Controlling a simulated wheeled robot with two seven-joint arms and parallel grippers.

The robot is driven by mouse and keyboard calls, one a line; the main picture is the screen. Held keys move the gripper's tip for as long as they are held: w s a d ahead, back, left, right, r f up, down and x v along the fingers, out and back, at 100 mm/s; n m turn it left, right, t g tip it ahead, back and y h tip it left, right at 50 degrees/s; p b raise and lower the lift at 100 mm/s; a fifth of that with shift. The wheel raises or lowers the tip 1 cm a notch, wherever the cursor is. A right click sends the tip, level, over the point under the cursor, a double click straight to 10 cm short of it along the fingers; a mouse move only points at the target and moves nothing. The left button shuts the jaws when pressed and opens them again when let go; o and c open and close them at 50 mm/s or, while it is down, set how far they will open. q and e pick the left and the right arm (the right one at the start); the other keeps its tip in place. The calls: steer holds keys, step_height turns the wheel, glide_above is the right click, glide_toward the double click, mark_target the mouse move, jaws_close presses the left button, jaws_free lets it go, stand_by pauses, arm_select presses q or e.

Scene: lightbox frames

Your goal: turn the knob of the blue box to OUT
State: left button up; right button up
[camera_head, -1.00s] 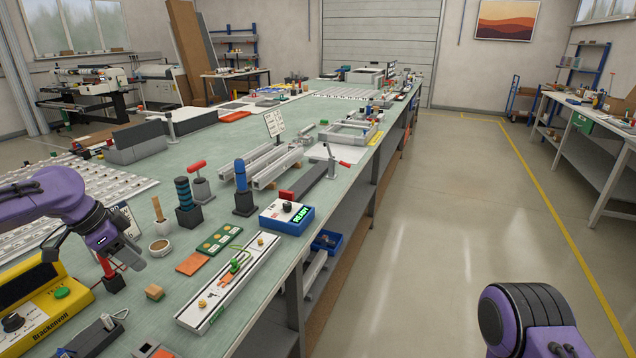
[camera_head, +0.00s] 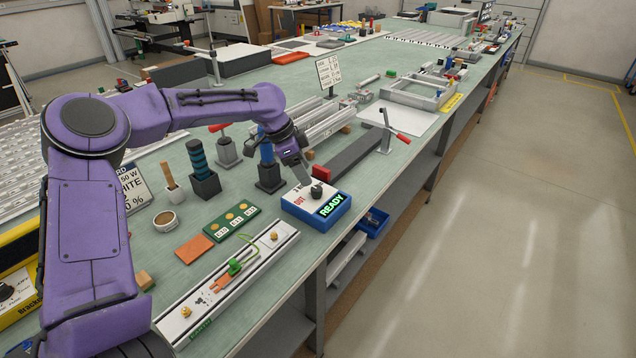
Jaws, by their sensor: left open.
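The blue box (camera_head: 309,225) stands near the right edge of the green-topped bench, with a white top and a lit green READY display (camera_head: 331,204). A dark knob (camera_head: 316,192) sits on its top, and a red OUT label (camera_head: 299,201) shows to the left of the knob. The knob's exact pointing direction is too small to tell. My right gripper is out of view.
A blue-handled tool in a dark block (camera_head: 268,178) stands behind and left of the box. A grey bar (camera_head: 350,157) and a red-handled clamp (camera_head: 388,138) lie beyond it. A white rail (camera_head: 230,284) lies in front. The floor to the right is clear.

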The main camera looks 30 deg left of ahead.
mark_target(316, 188)
arm_select(q)
steer(key=x, duration=0.7)
steer(key=shift+w+d, duration=0.15)
steer(key=shift+w, duration=0.05)
steer(key=shift+s, duration=0.1)
steer(key=c, duration=1)
steer(key=shift+c, duration=0.2)
steer(key=shift+r+p, duration=0.1)
steer(key=shift+p, duration=0.3)
